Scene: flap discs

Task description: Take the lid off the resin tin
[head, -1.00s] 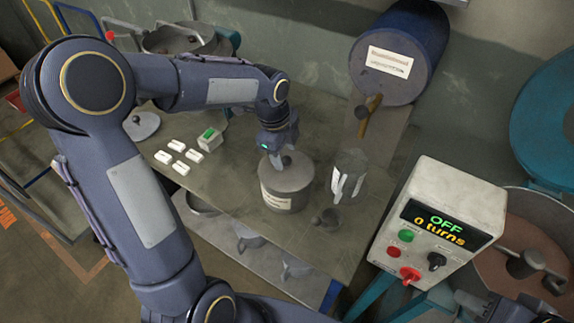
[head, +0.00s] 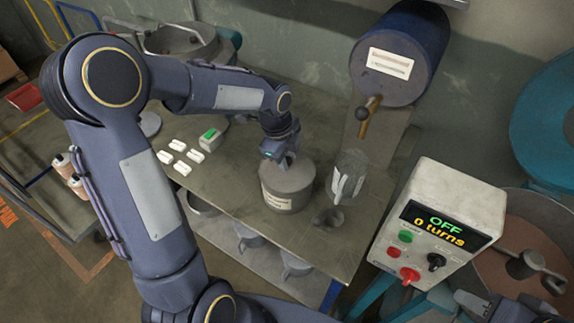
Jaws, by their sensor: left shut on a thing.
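The resin tin (head: 286,195), a grey round tin with a pale label, stands upright on the grey bench. My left gripper (head: 284,161) is at its top from above, shut on the lid knob, which the fingers mostly hide. The lid (head: 302,172) looks seated on the tin; I see no clear gap beneath it. Part of my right gripper (head: 476,301) shows at the bottom right edge, low beside the control box; its jaw opening is not clear.
Several white blocks (head: 181,157) and a green-marked box (head: 209,137) lie left. A control box (head: 437,225) reads OFF. A blue drum (head: 400,55) with a tap stands behind.

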